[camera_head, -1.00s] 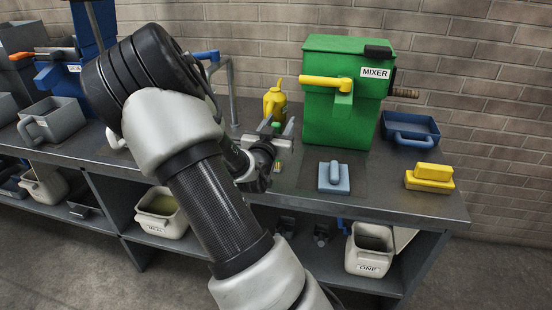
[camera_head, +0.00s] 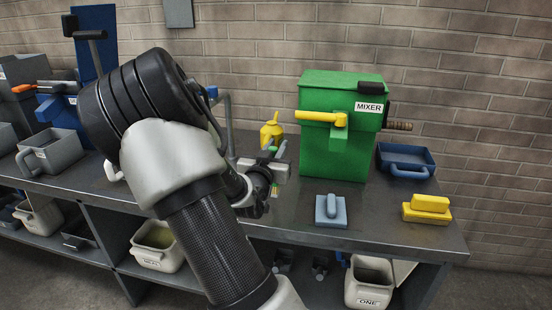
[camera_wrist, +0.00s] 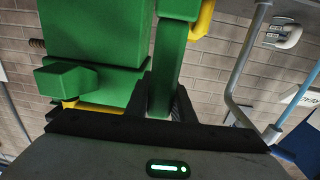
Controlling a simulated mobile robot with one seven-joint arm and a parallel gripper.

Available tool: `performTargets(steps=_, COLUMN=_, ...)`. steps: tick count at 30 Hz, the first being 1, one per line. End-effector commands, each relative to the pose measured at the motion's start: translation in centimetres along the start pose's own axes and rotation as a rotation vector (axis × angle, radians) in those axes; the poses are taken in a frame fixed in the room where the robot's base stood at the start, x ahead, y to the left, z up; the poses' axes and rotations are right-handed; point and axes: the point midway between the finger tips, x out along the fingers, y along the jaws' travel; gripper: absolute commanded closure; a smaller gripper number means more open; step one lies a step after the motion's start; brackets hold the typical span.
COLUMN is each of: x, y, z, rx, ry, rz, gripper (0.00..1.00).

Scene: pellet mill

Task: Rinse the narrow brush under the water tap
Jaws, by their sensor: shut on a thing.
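My gripper (camera_head: 276,152) is over the bench, left of the green mixer and right of the tap. In the wrist view its black fingers (camera_wrist: 163,108) are shut on a green bar, which I take as the handle of the narrow brush (camera_wrist: 167,75). A small green part of the brush (camera_head: 272,149) shows between the fingers in the head view. Its bristles cannot be made out clearly. The water tap (camera_head: 229,125) is a grey upright pipe with a blue handle, partly hidden by my arm. Grey pipes, probably the tap (camera_wrist: 240,70), show at right in the wrist view.
The green mixer (camera_head: 335,155) with a yellow lever stands close right of my gripper. A light-blue block (camera_head: 330,211), yellow block (camera_head: 427,208) and blue tray (camera_head: 405,160) lie to the right.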

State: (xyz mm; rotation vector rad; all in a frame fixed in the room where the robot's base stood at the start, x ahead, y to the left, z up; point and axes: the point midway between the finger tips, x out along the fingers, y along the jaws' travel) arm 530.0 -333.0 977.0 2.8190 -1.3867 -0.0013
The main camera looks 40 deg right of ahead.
Motion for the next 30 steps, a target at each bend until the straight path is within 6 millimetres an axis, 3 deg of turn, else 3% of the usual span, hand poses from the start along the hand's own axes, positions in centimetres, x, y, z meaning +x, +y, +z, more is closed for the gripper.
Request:
performTargets(steps=1, x=0.0, y=0.0, z=-1.8, rx=0.006, ry=0.005, rz=-0.001, gripper=1.0)
performTargets(steps=3, x=0.0, y=-0.1, z=-3.2, rx=0.006, ry=0.004, rz=-0.001, gripper=1.0)
performTargets(steps=11, x=0.0, y=0.0, z=-6.5, rx=0.003, ry=0.003, rz=-0.001, gripper=1.0)
performTargets(steps=24, x=-0.2, y=-0.5, z=-6.6, rx=0.0, ry=0.001, rz=-0.012, gripper=1.0)
performTargets(steps=26, x=-0.5, y=-1.3, z=-6.3, rx=0.0, ry=0.0, rz=-0.037, gripper=1.0)
performTargets(steps=30, x=-2.6, y=-5.6, z=-5.2, rx=0.001, ry=-0.001, rz=-0.163, gripper=1.0)
